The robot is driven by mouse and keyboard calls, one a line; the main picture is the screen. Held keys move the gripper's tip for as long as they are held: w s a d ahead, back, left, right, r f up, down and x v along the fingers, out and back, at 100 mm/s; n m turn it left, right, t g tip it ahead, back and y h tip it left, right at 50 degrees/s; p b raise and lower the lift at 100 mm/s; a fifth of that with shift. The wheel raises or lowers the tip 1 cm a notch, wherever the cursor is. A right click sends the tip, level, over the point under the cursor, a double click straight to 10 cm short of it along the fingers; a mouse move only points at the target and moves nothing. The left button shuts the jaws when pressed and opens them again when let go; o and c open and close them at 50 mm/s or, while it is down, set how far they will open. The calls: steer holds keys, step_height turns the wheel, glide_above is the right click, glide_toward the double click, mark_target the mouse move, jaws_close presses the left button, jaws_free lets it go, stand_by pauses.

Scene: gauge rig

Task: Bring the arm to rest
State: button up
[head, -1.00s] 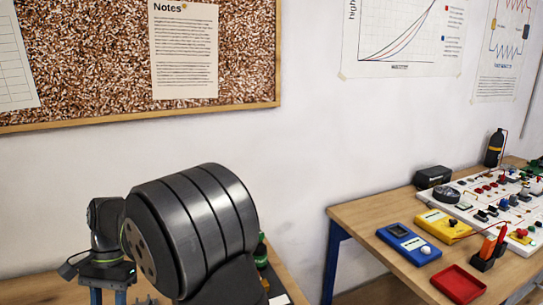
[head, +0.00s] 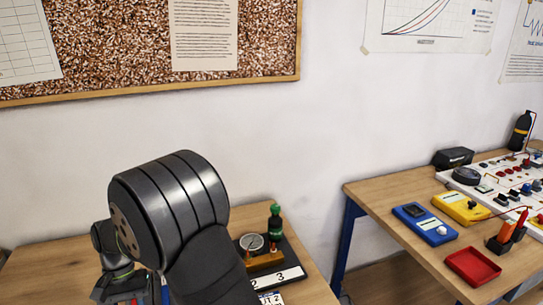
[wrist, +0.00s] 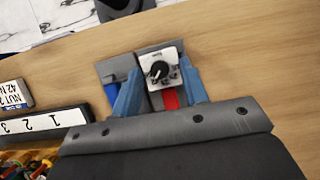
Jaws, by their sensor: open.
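My gripper (wrist: 160,76) shows in the wrist view with its two blue fingers apart. A small white block with a black knob (wrist: 160,68) appears between the fingertips, with a grey plate and a red part by it. I cannot tell whether the fingers touch any of these or are above them. In the head view my own dark arm links fill the lower left and hide most of the gripper.
The right bench holds a blue meter (head: 425,224), yellow meter (head: 462,208) and red tray (head: 472,267). A gap separates the benches.

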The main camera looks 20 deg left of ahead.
steer(key=n, duration=0.2)
steer(key=n+t+h, duration=0.1)
steer(key=n, duration=0.1)
steer(key=n+t, duration=0.1)
steer(key=n, duration=0.1)
steer(key=shift+s+a+n, duration=0.1)
steer(key=shift+s+n, duration=0.2)
steer(key=shift+n, duration=0.1)
steer(key=n+t, duration=0.2)
steer(key=n, duration=0.3)
steer(key=shift+s, duration=0.2)
steer(key=shift+n, duration=0.3)
steer(key=shift+o, duration=0.4)
steer(key=o, duration=1.2)
steer(key=shift+o, duration=0.2)
steer(key=w+a+r+n+g+y, duration=0.1)
steer(key=w+a+r+n+y, duration=0.15)
steer(key=r, duration=0.85)
steer(key=w+a+r+n+y, duration=0.1)
steer(key=w+r+n+y, duration=0.15)
steer(key=r, duration=0.75)
step_height(320, 180, down, 9)
steer(key=shift+s+h, duration=0.35)
steer(key=shift+h, duration=0.05)
